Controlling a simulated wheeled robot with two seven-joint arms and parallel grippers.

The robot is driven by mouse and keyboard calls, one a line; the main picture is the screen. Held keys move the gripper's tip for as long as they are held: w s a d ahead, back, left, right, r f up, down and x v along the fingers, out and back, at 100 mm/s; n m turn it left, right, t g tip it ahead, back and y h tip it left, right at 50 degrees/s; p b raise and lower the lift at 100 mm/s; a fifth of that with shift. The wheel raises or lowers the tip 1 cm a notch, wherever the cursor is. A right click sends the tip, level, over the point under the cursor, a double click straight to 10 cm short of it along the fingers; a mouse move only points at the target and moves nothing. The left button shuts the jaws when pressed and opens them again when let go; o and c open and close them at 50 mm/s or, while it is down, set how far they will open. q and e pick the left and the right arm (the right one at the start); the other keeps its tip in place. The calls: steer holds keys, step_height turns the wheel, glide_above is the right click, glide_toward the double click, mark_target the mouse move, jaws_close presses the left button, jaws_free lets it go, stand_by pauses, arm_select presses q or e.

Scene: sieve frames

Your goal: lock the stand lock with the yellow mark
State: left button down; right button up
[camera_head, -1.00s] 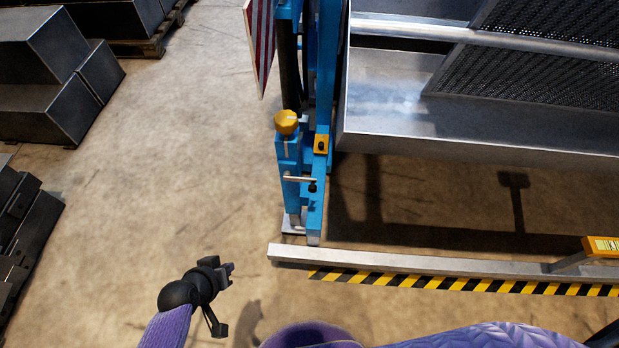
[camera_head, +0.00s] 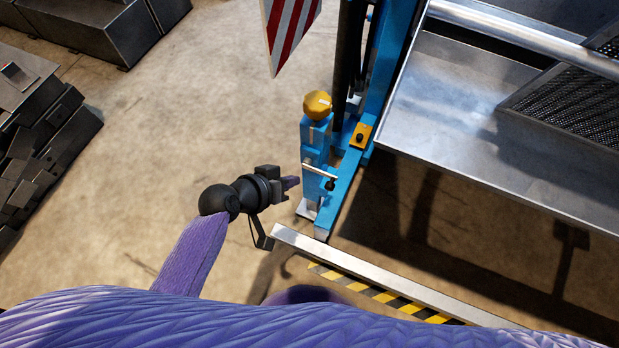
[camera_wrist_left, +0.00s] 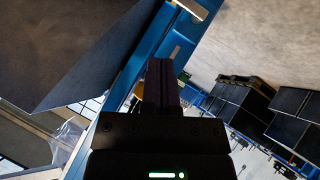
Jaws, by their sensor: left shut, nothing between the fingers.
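The blue stand (camera_head: 315,150) rises left of the metal tray and carries a yellow knob (camera_head: 317,105) on top. A small yellow plate with a dark centre (camera_head: 360,136) sits on the blue upright beside it. A silver lever (camera_head: 318,170) with a black end crosses the stand below the knob. My left gripper (camera_head: 291,183) is shut and empty, just left of the stand near the lever's height in the picture. I cannot tell whether it touches. In the left wrist view its fingers (camera_wrist_left: 162,82) point toward blue metal (camera_wrist_left: 165,48). My right gripper is out of view.
A metal tray (camera_head: 460,110) overhangs the right side. A silver floor rail (camera_head: 380,275) with black-yellow striping runs in front of the stand. A red-white striped panel (camera_head: 290,30) hangs behind. Dark blocks (camera_head: 45,150) lie far left; the floor between is clear.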

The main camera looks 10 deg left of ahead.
arm_select(q)
steer(key=b, duration=0.6)
glide_toward(331, 179)
steer(key=w+d, duration=0.1)
steer(key=w, duration=0.3)
steer(key=f, duration=0.1)
steer(key=s+d+f+b, duration=0.1)
steer(key=shift+d+f+b, duration=0.25)
steer(key=shift+f+b, duration=0.05)
steer(key=shift+f, duration=0.1)
steer(key=shift+d+f, duration=0.25)
steer(key=shift+f, duration=0.05)
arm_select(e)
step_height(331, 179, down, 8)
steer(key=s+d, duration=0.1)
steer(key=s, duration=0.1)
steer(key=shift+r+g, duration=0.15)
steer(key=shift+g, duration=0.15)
arm_select(q)
steer(key=shift+a, duration=0.1)
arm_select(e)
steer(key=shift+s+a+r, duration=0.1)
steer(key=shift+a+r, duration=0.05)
